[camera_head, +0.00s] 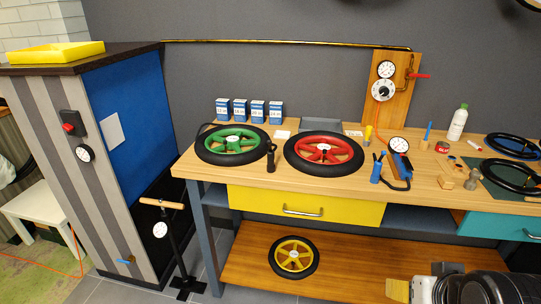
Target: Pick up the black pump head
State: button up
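A small black upright piece with a rounded top (271,155) stands at the front edge of the workbench, between the green-hubbed wheel and the red-hubbed wheel. It looks like the black pump head, but it is too small to be sure. A blue tool with a black top and a dark hose (377,168) stands farther right on the bench. A black and grey part of my arm (470,287) fills the lower right corner, below and well away from the black piece. My gripper's fingertips cannot be made out there, and nothing is seen held.
The wooden workbench (322,186) also holds the green-hubbed wheel (232,144), the red-hubbed wheel (323,151), several blue boxes (240,110) and a white bottle (458,122). A floor pump (174,245) stands left of the bench. A yellow-hubbed wheel (293,257) lies on the lower shelf.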

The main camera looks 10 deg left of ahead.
aim_at(270, 154)
jog(key=i+j, duration=0.25)
jog(key=j, duration=0.2)
jog(key=i+j, duration=0.55)
jog(key=j, duration=0.3)
jog(key=i+j, duration=0.25)
jog(key=j, duration=0.15)
